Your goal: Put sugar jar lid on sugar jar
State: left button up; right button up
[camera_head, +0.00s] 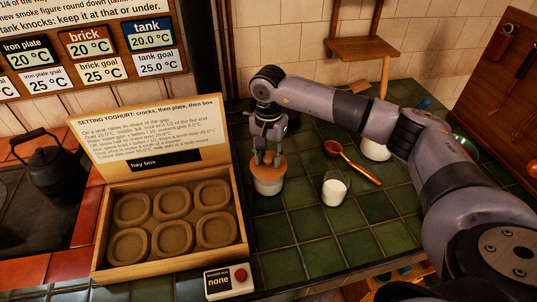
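The sugar jar (268,187) looks like the pale, short round jar on the green tiles, just right of the hay box. A round tan-brown lid (270,172) is at its mouth, roughly level. I cannot tell whether it rests on the rim or is just above it. My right gripper (268,160) points straight down over the jar, with its fingertips at the top of the lid. The fingers are apart, but whether they grip the lid is too small to tell. My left gripper is not in view.
A glass of white contents (334,190) stands to the right, beside a copper ladle (352,163). A white vessel (376,149) is partly behind my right arm. The open hay box (170,267) is left, with a button box (228,281) in front. Green tiles in front are clear.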

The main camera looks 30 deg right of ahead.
jog(key=o, duration=0.3)
jog(key=shift+o, duration=0.2)
notch_tip(320, 180, up, 12)
dwell(0.5)
dwell(1.0)
